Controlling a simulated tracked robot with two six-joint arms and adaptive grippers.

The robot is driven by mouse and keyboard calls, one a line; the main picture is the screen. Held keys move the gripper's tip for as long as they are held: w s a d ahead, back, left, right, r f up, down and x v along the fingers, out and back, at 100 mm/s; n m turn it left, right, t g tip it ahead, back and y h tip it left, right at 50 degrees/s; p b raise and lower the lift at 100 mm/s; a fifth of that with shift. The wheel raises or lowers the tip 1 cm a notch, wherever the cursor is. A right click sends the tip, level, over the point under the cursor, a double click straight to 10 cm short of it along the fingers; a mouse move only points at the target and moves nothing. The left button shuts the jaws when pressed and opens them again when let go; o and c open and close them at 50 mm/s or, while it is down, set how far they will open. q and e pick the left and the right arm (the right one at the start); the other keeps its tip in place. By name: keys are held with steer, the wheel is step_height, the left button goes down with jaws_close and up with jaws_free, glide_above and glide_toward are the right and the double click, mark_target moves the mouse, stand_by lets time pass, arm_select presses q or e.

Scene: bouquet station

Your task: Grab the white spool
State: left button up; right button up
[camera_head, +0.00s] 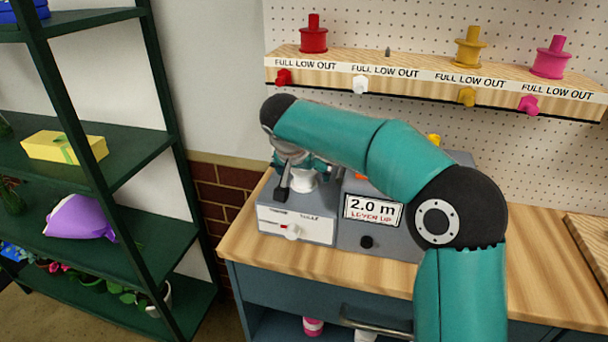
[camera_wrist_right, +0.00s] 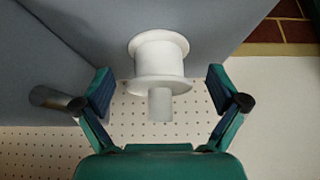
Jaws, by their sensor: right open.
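The white spool (camera_wrist_right: 159,56) sits on the grey machine (camera_head: 318,229) on the bench; in the head view the spool (camera_head: 303,181) is partly hidden by my right gripper. My right gripper (camera_head: 296,168) is over the spool from above. In the right wrist view my right gripper (camera_wrist_right: 160,88) is open, with one finger on each side of the spool's stem end. Gaps show between both fingers and the spool, and nothing is held. My left gripper is not in view.
A shelf (camera_head: 440,74) behind holds red (camera_head: 313,38), yellow (camera_head: 469,50) and pink (camera_head: 551,60) spools; one place has only a bare peg (camera_head: 388,51). The machine's display (camera_head: 374,212) reads 2.0 m. A green rack (camera_head: 110,160) stands left.

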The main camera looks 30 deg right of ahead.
steer(key=c, duration=1.4)
